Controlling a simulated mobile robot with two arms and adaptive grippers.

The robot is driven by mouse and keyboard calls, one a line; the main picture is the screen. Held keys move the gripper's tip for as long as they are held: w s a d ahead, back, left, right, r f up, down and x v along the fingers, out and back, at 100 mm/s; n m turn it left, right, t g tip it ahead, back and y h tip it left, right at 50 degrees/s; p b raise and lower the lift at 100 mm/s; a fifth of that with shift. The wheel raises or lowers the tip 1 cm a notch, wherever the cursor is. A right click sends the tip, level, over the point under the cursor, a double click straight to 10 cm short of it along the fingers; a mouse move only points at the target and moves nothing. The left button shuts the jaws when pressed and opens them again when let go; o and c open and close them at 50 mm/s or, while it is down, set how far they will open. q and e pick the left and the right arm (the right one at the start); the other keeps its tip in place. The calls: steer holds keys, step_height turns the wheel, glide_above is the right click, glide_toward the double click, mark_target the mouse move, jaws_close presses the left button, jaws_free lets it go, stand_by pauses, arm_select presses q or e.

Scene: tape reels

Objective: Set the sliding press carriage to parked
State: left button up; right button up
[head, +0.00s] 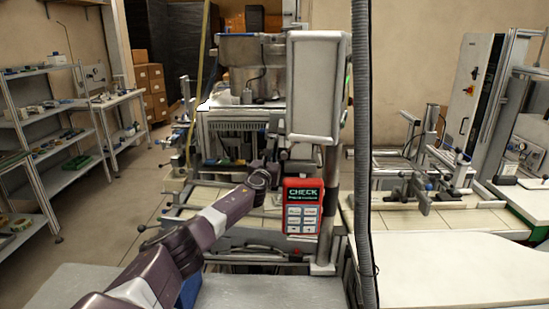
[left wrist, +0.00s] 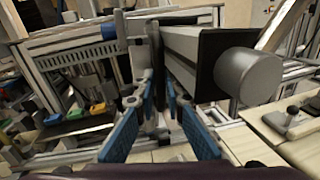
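The press frame stands ahead in the head view, with a pale upright box (head: 318,85) at its upper right. I cannot tell for sure which part is the sliding press carriage. My left gripper (head: 277,162) reaches into the machine from the left, and its fingertips are hard to make out there. In the left wrist view the left gripper (left wrist: 158,100) has its blue-padded fingers apart, with a visible gap. Just beyond and right of them is a grey beam (left wrist: 185,48) with a dark end face and a grey cylindrical knob (left wrist: 248,75). Contact cannot be told. My right gripper is not in view.
A red CHECK panel (head: 303,205) hangs just right of my left arm. A grey ribbed hose (head: 362,130) runs vertically beside the machine. Shelves (head: 50,130) stand at the left. A white worktop (head: 455,270) lies at the lower right, largely clear.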

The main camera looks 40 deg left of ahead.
arm_select(q)
steer(key=shift+o, duration=1.3)
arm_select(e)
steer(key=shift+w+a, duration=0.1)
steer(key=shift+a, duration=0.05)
arm_select(q)
steer(key=shift+s, duration=0.2)
steer(key=shift+s+d, duration=0.25)
steer(key=shift+s, duration=0.2)
steer(key=v, duration=1)
steer(key=shift+s+d, duration=0.2)
steer(key=shift+s, duration=0.15)
steer(key=shift+o, duration=0.2)
steer(key=shift+w, duration=0.1)
